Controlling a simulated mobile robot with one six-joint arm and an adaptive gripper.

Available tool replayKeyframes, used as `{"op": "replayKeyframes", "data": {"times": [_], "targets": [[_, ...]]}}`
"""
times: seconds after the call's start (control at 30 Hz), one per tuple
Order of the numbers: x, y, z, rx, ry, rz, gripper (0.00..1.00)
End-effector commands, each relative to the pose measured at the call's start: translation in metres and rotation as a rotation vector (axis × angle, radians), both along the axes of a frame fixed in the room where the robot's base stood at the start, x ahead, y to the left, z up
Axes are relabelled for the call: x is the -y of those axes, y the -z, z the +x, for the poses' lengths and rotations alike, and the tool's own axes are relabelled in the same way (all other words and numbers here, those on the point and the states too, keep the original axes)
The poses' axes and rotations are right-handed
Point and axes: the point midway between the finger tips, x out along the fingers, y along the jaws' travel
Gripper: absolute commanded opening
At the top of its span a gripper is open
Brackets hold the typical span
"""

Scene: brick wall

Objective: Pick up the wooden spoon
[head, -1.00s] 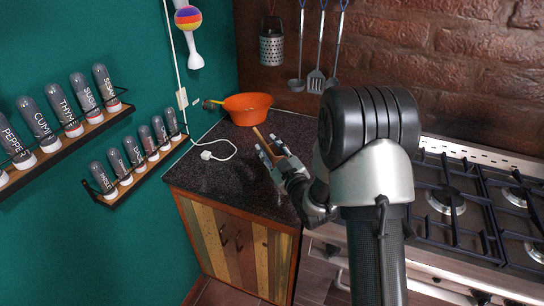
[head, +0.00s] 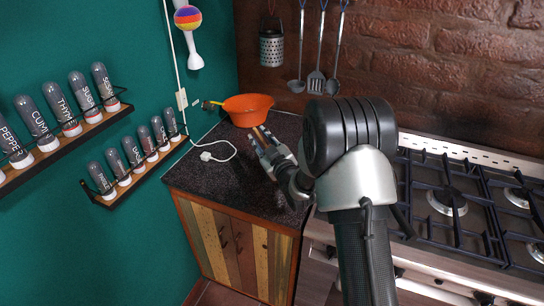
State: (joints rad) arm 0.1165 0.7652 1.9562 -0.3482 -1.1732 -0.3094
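The wooden spoon (head: 262,131) shows as a thin brown strip at my fingertips, just in front of the orange bowl. Most of it is hidden by the fingers. My gripper (head: 263,138) is over the dark countertop (head: 221,178), with its fingers on either side of the brown strip. It is too small to tell whether the fingers touch or hold the spoon.
The orange bowl (head: 248,109) stands at the back of the counter, close beyond my fingertips. A white cable (head: 218,154) lies to the left. A gas stove (head: 447,200) is on the right. Spice racks (head: 75,140) hang on the green wall. The left front counter is clear.

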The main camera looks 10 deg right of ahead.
Motion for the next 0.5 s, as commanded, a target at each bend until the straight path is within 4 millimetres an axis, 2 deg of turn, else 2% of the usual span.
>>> {"op": "replayKeyframes", "data": {"times": [0.33,0.5], "targets": [[0.0002,0.0000,-0.0003,0.000,0.000,0.000,0.00],[0.0002,0.0001,-0.0003,0.000,0.000,0.000,0.00]]}}
